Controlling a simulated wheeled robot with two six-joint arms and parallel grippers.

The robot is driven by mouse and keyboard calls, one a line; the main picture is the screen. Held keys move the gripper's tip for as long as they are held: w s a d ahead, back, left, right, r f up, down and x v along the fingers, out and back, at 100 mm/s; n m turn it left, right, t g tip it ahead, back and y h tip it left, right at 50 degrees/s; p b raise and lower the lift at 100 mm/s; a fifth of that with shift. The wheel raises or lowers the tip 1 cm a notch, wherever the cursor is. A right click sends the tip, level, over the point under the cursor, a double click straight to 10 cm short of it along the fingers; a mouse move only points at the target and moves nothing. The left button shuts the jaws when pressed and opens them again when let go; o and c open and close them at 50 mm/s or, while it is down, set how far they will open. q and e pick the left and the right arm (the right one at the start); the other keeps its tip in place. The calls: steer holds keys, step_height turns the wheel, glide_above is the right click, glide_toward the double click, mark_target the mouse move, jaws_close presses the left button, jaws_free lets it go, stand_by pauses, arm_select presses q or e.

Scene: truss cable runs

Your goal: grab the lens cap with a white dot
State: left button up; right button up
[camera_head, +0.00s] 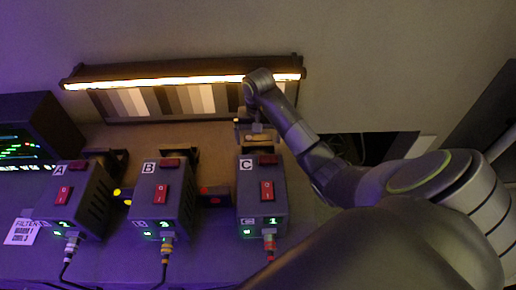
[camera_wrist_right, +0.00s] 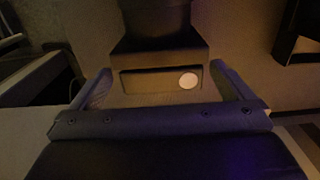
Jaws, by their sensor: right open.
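The lens cap (camera_wrist_right: 145,82) with a white dot shows in the right wrist view as a dark rectangular face at the end of a dark housing. The white dot (camera_wrist_right: 188,81) is on its right part. My right gripper (camera_wrist_right: 164,86) is open, with one finger on each side of the cap and visible gaps between. In the head view my right gripper (camera_head: 254,122) is behind the box marked C (camera_head: 262,195), and the cap cannot be made out clearly there. My left gripper is not in view.
Boxes marked A (camera_head: 78,200) and B (camera_head: 163,200) stand left of C, with cables at their fronts. Dark pieces with a yellow dot (camera_head: 117,192) and a red dot (camera_head: 203,190) sit beside them. A lit striped panel (camera_head: 190,100) stands behind, a monitor (camera_head: 38,130) at left.

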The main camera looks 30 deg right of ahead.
step_height(320, 180, down, 4)
steer(key=b, duration=0.3)
steer(key=shift+w, duration=0.15)
steer(key=c, duration=1)
steer(key=shift+r, duration=0.1)
